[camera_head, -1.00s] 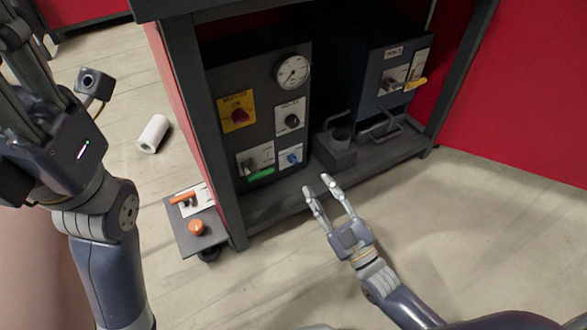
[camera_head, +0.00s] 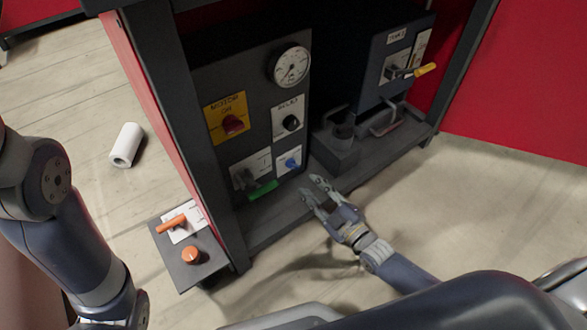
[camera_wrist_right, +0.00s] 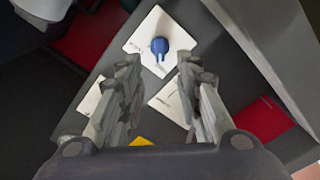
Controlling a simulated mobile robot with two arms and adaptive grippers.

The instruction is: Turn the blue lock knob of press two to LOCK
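The blue knob (camera_head: 291,163) sits on a small white plate low on the dark panel with the round gauge, inside the frame. In the right wrist view the blue knob (camera_wrist_right: 159,46) shows on its tilted white plate, its narrow end pointing down the picture; the plate's lettering is too small to read. My right gripper (camera_head: 315,187) is open and empty, just right of and below the knob. In the right wrist view its fingertips (camera_wrist_right: 158,68) are apart, with the knob centred just beyond them, not visibly touched. My left gripper is out of view.
Around the knob are a black knob (camera_head: 291,123), a red knob on a yellow plate (camera_head: 227,116) and a green-handled lever (camera_head: 262,190). A second machine with a yellow-handled lever (camera_head: 425,69) stands right. A low box with orange controls (camera_head: 191,255) stands outside the left post (camera_head: 193,120).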

